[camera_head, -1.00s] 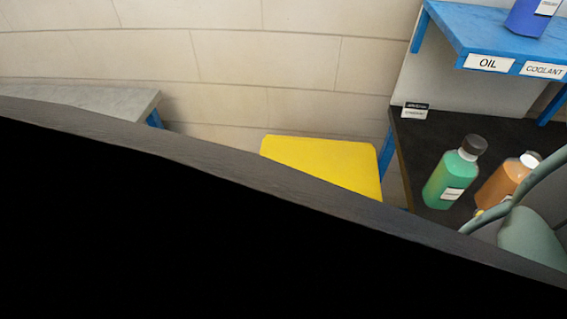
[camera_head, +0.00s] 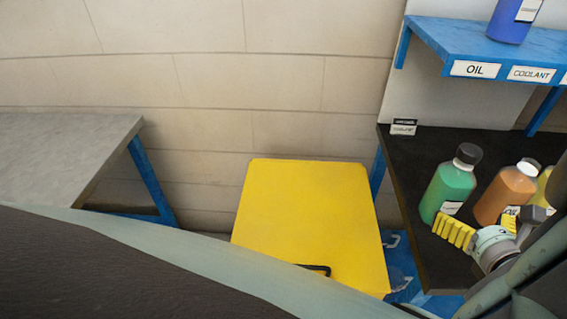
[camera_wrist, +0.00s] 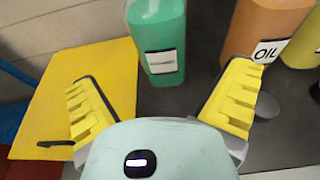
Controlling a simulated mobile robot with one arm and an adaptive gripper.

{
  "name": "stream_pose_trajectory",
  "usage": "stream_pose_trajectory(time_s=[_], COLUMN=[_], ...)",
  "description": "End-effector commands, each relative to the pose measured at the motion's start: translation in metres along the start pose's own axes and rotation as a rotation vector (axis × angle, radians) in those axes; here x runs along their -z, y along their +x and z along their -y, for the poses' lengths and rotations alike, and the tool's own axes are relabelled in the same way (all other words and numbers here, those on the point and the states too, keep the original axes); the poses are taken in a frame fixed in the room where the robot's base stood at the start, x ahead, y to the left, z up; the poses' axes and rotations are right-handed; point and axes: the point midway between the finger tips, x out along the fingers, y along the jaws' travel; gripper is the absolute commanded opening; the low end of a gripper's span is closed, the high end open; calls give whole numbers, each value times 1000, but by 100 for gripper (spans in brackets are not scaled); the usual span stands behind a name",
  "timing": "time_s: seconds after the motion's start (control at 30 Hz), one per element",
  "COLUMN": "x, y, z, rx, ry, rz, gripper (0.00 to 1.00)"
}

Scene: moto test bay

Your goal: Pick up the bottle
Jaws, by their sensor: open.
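Several bottles stand upright on a dark bench top. The green bottle (camera_head: 450,185) has a black cap and a white label; it also shows in the wrist view (camera_wrist: 160,40). The orange bottle (camera_head: 505,190) has a white cap and an OIL label. A yellow bottle (camera_head: 545,187) stands to its right, partly hidden. My gripper (camera_head: 483,228) is open and empty, low in front of the green and orange bottles. In the wrist view, the green bottle stands beyond the gap between my yellow fingers (camera_wrist: 160,95), and the orange bottle is behind the right finger.
A blue shelf (camera_head: 430,35) labelled OIL and COOLANT hangs above the bench (camera_head: 400,165), with a blue bottle (camera_head: 512,20) on it. A yellow-topped cart or box (camera_head: 300,215) stands left of the bench. A grey table (camera_head: 60,150) is farther left.

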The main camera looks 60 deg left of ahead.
Motion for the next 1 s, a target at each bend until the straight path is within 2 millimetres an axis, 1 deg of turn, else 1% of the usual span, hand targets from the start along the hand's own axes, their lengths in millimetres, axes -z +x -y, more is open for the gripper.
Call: stream_pose_trajectory(time_s=[0.03,0.3,0.67,1.0], x=[0,0,0,0], y=[7,34,51,88], z=[-2,-2,-2,-1], rx=[-10,-6,-6,-8], ry=[-3,-1,-3,-2], rz=[-1,-1,-1,-1], gripper=[100,100,100,100])
